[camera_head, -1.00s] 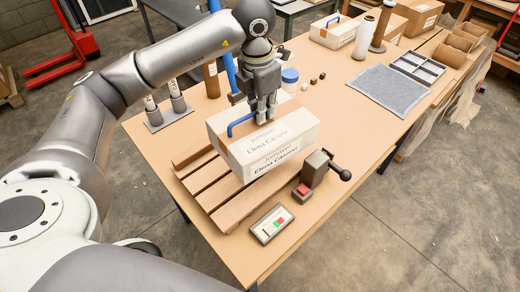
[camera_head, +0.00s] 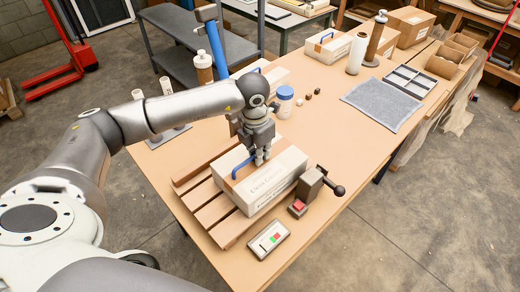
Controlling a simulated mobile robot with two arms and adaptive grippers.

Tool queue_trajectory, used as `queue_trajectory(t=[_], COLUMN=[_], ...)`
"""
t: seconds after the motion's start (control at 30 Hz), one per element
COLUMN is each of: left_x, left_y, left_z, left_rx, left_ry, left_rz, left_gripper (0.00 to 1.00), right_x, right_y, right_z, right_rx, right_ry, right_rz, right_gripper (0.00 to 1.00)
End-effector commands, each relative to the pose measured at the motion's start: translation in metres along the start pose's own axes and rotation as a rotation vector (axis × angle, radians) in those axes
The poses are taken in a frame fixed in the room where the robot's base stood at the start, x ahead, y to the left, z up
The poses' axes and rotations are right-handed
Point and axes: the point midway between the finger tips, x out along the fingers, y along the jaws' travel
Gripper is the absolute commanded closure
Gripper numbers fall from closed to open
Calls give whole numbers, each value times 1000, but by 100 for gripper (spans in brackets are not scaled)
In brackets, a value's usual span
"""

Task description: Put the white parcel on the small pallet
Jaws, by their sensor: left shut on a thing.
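The white parcel (camera_head: 277,187) is a long box with a brown band, printed lettering and a blue handle (camera_head: 240,166). It sits over the right part of the small pallet (camera_head: 202,193), a low rack of wooden slats. Its underside appears to meet the slats, though the exact contact is hidden. My left gripper (camera_head: 260,159) points down at the top of the parcel and is shut on the parcel by its blue handle; the fingers hide part of the grip. My right gripper is not in view.
A fly press (camera_head: 310,184) with a black-knobbed lever stands close right of the parcel. A control box (camera_head: 267,240) lies in front. A blue-lidded jar (camera_head: 285,102) and another white parcel (camera_head: 276,76) stand behind. A grey mat (camera_head: 383,104) lies right; the table between is mostly clear.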

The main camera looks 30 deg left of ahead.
Motion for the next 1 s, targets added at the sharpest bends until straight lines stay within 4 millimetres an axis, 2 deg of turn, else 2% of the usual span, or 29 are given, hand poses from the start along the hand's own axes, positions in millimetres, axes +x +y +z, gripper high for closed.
queue_trajectory(t=[0.33,0.37,0.5,0.83,1.0], left_x=[2,2,2,0,-14], left_y=[0,0,0,0,0], left_z=[2,0,0,0,2], left_rx=[1,1,1,1,1], left_ry=[-6,-2,-1,-1,-7], left_rz=[0,0,0,0,0], left_gripper=[100,87,69,69,69], right_x=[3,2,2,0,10], right_y=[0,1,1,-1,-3], right_z=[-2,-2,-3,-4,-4], right_rx=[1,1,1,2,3], right_ry=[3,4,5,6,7], right_rz=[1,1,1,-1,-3], right_gripper=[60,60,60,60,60])
